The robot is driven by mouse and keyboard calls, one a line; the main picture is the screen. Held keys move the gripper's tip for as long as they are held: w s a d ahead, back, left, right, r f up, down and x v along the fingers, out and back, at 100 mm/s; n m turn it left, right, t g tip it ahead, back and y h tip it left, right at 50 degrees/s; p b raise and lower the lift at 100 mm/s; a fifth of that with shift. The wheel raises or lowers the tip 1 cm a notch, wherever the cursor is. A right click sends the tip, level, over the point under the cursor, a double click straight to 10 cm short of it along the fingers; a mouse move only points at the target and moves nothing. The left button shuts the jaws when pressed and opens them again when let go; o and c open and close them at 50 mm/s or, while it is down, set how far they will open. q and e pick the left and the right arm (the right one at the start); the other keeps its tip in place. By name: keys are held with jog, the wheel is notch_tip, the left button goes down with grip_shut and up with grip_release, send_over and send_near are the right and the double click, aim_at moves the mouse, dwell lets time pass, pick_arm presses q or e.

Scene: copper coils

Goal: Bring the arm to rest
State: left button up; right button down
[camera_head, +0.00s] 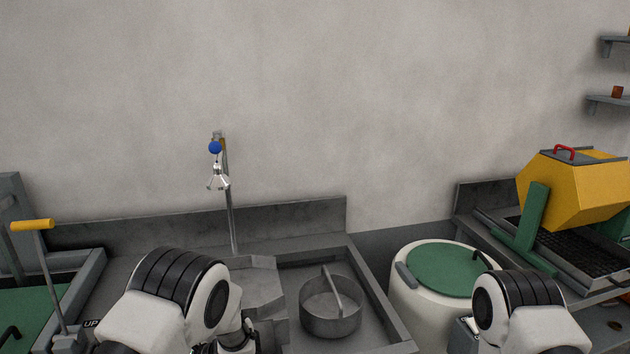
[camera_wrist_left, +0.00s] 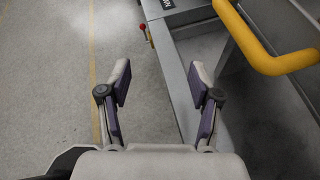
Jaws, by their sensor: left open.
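My left gripper (camera_wrist_left: 160,84) shows in the left wrist view with its two fingers spread apart. Nothing is between them. Below the fingers are the grey floor (camera_wrist_left: 55,90) and the grey edge of a bench (camera_wrist_left: 174,80). In the head view the white and black joint of my left arm (camera_head: 180,290) is in front of the sink bench, at lower left; I cannot make out its fingers there. My right arm (camera_head: 525,315) shows at lower right in front of the green-lidded drum. Its gripper is out of the picture.
A yellow bar (camera_wrist_left: 268,55) and a red-knobbed lever (camera_wrist_left: 143,29) are near the left gripper. The sink bench holds a round basket (camera_head: 331,318); a tap (camera_head: 229,195) rises behind. A green-lidded drum (camera_head: 405,300) and yellow tumbler (camera_head: 575,190) stand right. A yellow-handled lever (camera_head: 33,225) stands left.

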pick_arm(q)
jog(key=s+f+n+g+h+b, duration=0.1)
jog(key=s+f+n+g+h, duration=0.15)
jog(key=s+f, duration=0.65)
jog(key=s+f+n+g+h, duration=0.1)
jog(key=s+f+g+h, duration=0.25)
jog(key=s, duration=0.95)
jog(key=s+d+f+n+t+h, duration=0.4)
jog(key=s+d+n+h, duration=0.3)
jog(key=n, duration=0.9)
jog(key=s+t+b, duration=0.1)
jog(key=s, duration=0.1)
jog(key=shift+s+d+f+t, duration=0.15)
jog(key=shift+s+d+t, duration=0.15)
jog(key=shift+s, duration=0.1)
